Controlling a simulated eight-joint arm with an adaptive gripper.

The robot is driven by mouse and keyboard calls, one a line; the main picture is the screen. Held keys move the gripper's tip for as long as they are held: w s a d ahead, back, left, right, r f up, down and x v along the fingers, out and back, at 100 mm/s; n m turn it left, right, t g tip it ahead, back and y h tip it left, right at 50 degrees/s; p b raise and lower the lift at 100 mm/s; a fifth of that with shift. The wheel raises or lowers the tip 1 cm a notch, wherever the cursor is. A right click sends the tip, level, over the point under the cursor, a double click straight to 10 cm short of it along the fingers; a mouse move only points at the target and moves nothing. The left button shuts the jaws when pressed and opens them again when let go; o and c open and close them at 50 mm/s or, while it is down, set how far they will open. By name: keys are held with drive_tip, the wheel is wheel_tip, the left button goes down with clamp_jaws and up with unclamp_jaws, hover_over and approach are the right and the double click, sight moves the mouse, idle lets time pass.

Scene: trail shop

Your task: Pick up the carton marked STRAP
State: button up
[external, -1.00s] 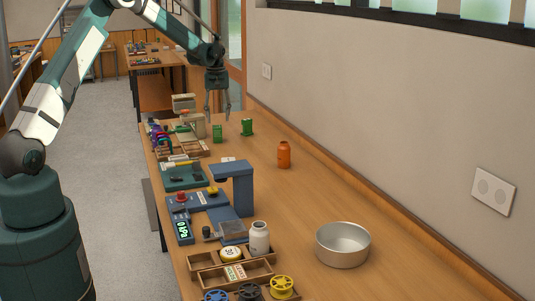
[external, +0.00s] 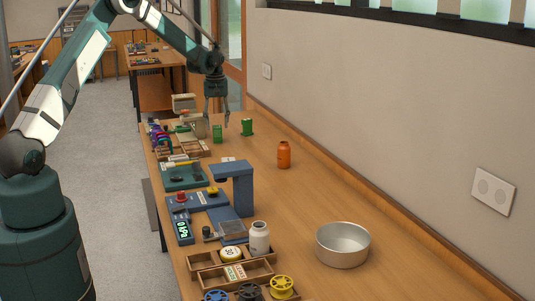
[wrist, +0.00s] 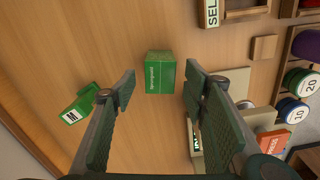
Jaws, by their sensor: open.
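A green carton (wrist: 160,72) stands on the wooden bench, in the wrist view just beyond the space between my fingertips. Its pale lettering is too small to read, so I cannot confirm STRAP. In the external view it appears as a small green box (external: 217,134) below my gripper. My gripper (external: 217,120) is open, points down and holds nothing; its fingers do not appear to touch the carton. A second green item (wrist: 78,105) with a white label lies left of the fingers in the wrist view; it also shows in the external view (external: 247,127).
An orange bottle (external: 284,155) and a metal bowl (external: 343,245) stand on the bench. A blue stand (external: 235,185) and wooden trays (external: 205,275) line its left side. Colored weights (wrist: 300,82) and a small wooden block (wrist: 264,47) are right of the carton in the wrist view.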

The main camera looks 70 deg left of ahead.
sight(217, 126)
drive_tip(key=shift+f, duration=0.1)
drive_tip(key=shift+d+f, duration=0.1)
drive_tip(key=shift+f, duration=2.35)
drive_tip(key=c, duration=1)
drive_tip(key=shift+r, duration=0.15)
drive_tip(key=shift+r, duration=4.85)
